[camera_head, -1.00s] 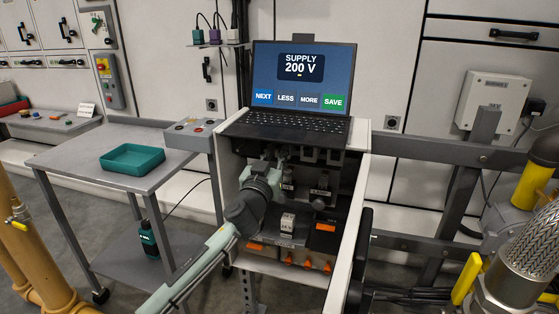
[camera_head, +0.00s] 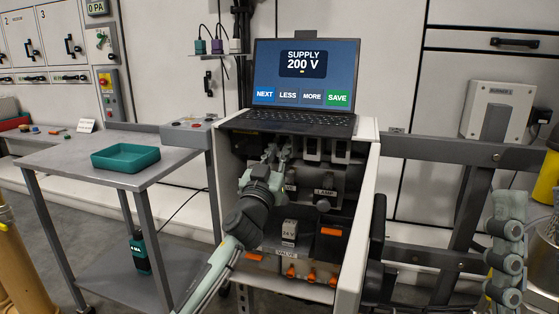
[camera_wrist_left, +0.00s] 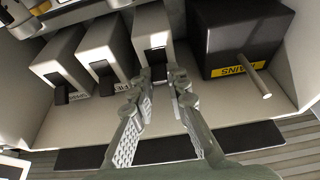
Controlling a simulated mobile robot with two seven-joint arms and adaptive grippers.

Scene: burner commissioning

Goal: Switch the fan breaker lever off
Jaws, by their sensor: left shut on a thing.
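My left gripper (camera_head: 277,155) reaches into the open cabinet under the laptop. In the left wrist view its fingers (camera_wrist_left: 165,78) are shut on a small dark lever (camera_wrist_left: 158,72) at the lower front of a white breaker (camera_wrist_left: 152,32). This breaker stands next to the black mains box (camera_wrist_left: 238,35). The fingers hide its label, so I cannot read whether it says fan. Two more white breakers (camera_wrist_left: 105,48) with dark levers stand to its left in that view. In the head view they show right of the gripper (camera_head: 312,147).
The cabinet side wall (camera_head: 362,200) stands close to the right of my left arm. A laptop (camera_head: 303,85) showing "SUPPLY 200 V" sits on top. Lower inside are orange levers (camera_head: 312,275). A side table with a teal tray (camera_head: 125,157) stands at left.

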